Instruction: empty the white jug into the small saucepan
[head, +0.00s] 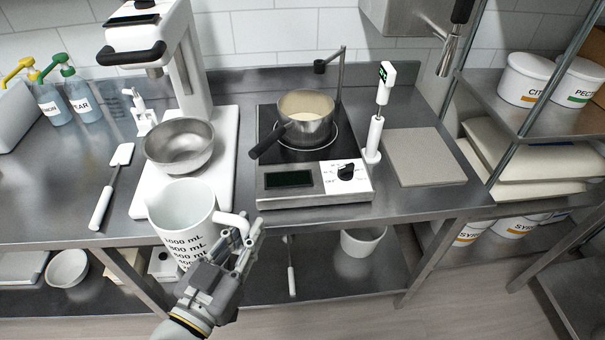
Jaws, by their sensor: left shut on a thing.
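The white jug (182,212) has black volume marks on its side and a handle on its right. My left gripper (240,243) is shut on the jug's handle and holds the jug upright, in front of the table's front edge. The jug's inside shows plain white, and I cannot tell whether anything lies at its bottom. The small saucepan (312,128) is steel with a dark handle pointing to the lower left. It stands on the black hotplate (275,145) and holds something pale cream. My right gripper is not in view.
A steel bowl (180,158) sits on the white mixer's base (222,150), left of the hotplate. A white spatula (112,185) lies further left. A probe on a white stand (374,135) and a grey board (424,160) are right of the hotplate.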

